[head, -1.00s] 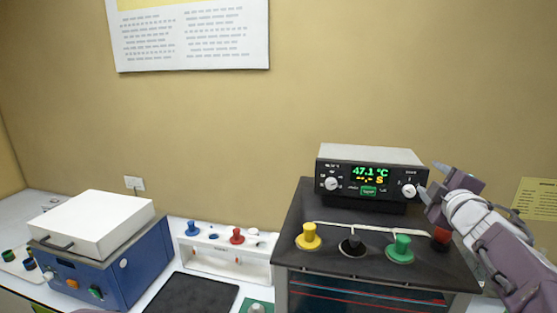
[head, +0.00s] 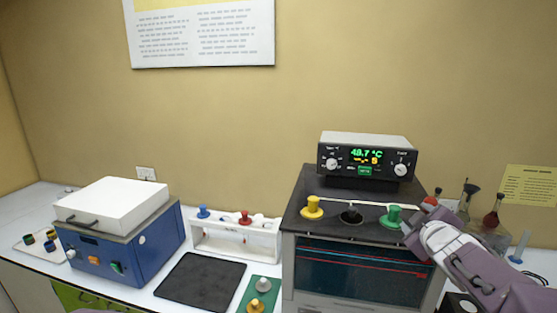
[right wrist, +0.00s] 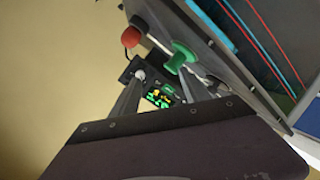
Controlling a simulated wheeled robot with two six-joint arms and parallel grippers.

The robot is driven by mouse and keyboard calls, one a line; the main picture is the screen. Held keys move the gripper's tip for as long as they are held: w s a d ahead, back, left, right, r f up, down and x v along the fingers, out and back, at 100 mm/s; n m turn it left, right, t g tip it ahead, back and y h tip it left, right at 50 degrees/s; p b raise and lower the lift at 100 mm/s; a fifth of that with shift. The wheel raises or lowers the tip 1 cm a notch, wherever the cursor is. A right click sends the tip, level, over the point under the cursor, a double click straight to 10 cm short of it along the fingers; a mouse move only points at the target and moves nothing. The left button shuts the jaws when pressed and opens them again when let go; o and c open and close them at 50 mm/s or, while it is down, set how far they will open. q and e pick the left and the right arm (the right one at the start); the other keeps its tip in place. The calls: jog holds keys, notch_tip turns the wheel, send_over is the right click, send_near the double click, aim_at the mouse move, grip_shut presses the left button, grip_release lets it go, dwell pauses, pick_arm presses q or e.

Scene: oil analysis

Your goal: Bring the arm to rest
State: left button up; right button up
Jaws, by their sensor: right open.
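My right gripper (head: 418,214) is open and empty in the head view, at the right end of the dark bath top, close to the green stopper (head: 393,216). In the right wrist view its two fingers (right wrist: 164,76) are spread apart with nothing between them. The green stopper (right wrist: 180,57) and the red stopper (right wrist: 131,37) show beyond the fingers there. The heating bath (head: 360,268) carries a control unit (head: 366,157) with a lit display reading about 49 °C. My left gripper is not in view.
A blue device with a white lid (head: 113,206) stands left. A white rack (head: 235,245) with stoppered tubes, a black mat (head: 201,283) and a green pad (head: 247,290) lie between it and the bath. Flasks (head: 491,220) stand behind my right arm. A yellow stopper (head: 312,207) sits on the bath.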

jog(key=s+a+f+m+g+y+b, duration=0.1)
jog(key=s+a+f+m+g+b, duration=0.25)
jog(key=f, duration=0.85)
jog(key=s+a+f+m+g+y+b, duration=0.1)
jog(key=s+a+f+m+g, duration=0.15)
jog(key=s+a+f, duration=0.65)
jog(key=s+a+f+m+g+y+b, duration=0.1)
jog(key=s+a+f+g, duration=0.3)
jog(key=s+f, duration=0.8)
notch_tip(320, 180, down, 4)
jog(key=g+y+b, duration=0.1)
jog(key=g, duration=0.1)
jog(key=shift+s+m+g+b, duration=0.2)
jog(key=shift+m+g+b, duration=0.1)
jog(key=shift+m+g, duration=0.1)
jog(key=shift+w, duration=0.1)
